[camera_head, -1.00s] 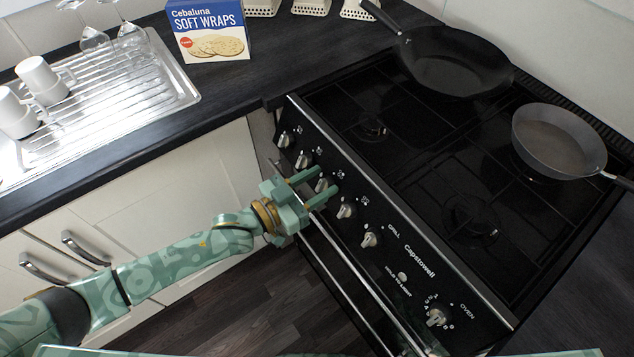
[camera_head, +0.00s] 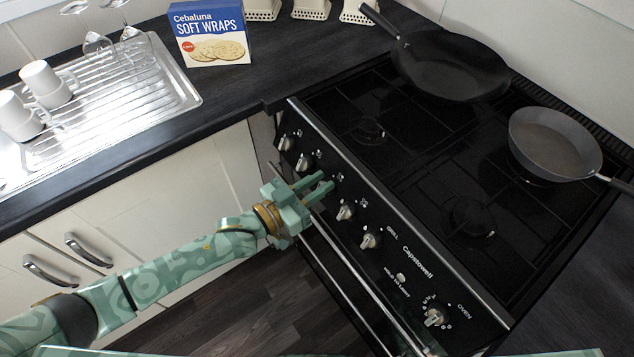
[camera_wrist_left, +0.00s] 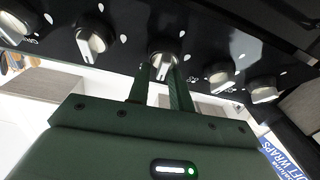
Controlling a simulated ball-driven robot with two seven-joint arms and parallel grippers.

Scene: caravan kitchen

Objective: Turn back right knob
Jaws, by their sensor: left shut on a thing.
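The stove's front panel (camera_head: 385,268) carries a row of silver knobs. My left gripper (camera_head: 326,187) is at the third knob from the panel's left end. Its two green fingers are shut on this knob, which they mostly hide in the head view. In the left wrist view the gripped knob (camera_wrist_left: 163,63) sits between the fingertips. Two free knobs are to its left in the head view, the first (camera_head: 286,142) and the second (camera_head: 304,161). Others are to its right, one next to it (camera_head: 345,211) and one by the grill label (camera_head: 369,240). My right gripper is out of view.
A dark frying pan (camera_head: 450,65) and a smaller grey pan (camera_head: 553,142) stand on the hob. The oven knob (camera_head: 435,317) is at the panel's right end. A metal rail (camera_head: 345,260) runs below the panel. A wraps box (camera_head: 210,35) and mugs (camera_head: 45,80) stand on the left counter.

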